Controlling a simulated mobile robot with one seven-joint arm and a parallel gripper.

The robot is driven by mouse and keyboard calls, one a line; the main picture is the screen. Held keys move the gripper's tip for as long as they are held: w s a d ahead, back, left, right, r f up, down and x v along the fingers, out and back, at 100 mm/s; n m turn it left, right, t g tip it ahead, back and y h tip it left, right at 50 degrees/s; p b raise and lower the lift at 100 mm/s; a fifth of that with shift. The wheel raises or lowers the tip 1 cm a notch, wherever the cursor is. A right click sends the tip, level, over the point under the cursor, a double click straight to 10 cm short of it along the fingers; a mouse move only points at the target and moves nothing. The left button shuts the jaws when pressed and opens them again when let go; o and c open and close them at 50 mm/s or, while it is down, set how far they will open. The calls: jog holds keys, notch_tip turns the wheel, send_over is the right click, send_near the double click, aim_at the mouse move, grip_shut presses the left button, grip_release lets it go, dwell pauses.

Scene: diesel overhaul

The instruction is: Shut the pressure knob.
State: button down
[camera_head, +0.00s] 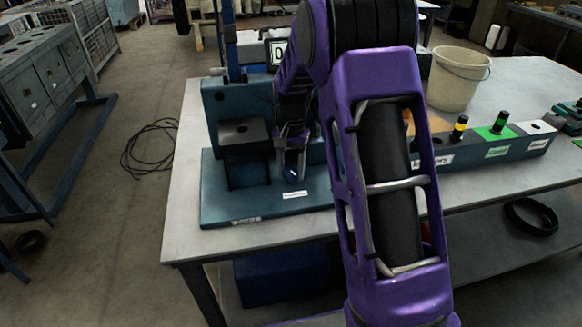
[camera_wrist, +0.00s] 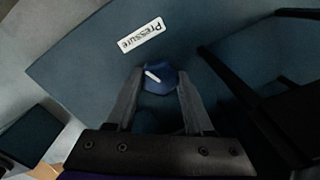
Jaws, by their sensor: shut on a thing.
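The pressure knob (camera_wrist: 160,78) is a small dark blue knob with a white pointer mark, seen in the wrist view beside a white "Pressure" label (camera_wrist: 141,35). My gripper (camera_wrist: 159,88) is over it, with one finger on each side, shut on the knob. The head view shows the knob (camera_head: 293,176) low on the blue-green test stand (camera_head: 262,204), partly hidden by my gripper (camera_head: 291,165). The white pointer lies slanted in the wrist view. Part of the knob's lower side is hidden between the fingers.
The stand's upright block (camera_head: 244,150) rises left of my gripper. A beige bucket (camera_head: 457,80) stands on the grey table (camera_head: 186,200) at the right. A blue-green rack (camera_head: 470,155) with labelled, coloured places lies to the right. A small display (camera_head: 277,52) stands behind.

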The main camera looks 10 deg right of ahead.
aim_at(291, 171)
jog(key=shift+m+p, duration=0.5)
jog(key=shift+m, duration=1.8)
jog(key=shift+c, duration=1.5)
grip_release()
notch_tip(291, 171, up, 18)
jog(key=p, duration=0.1)
jog(key=shift+f, duration=0.25)
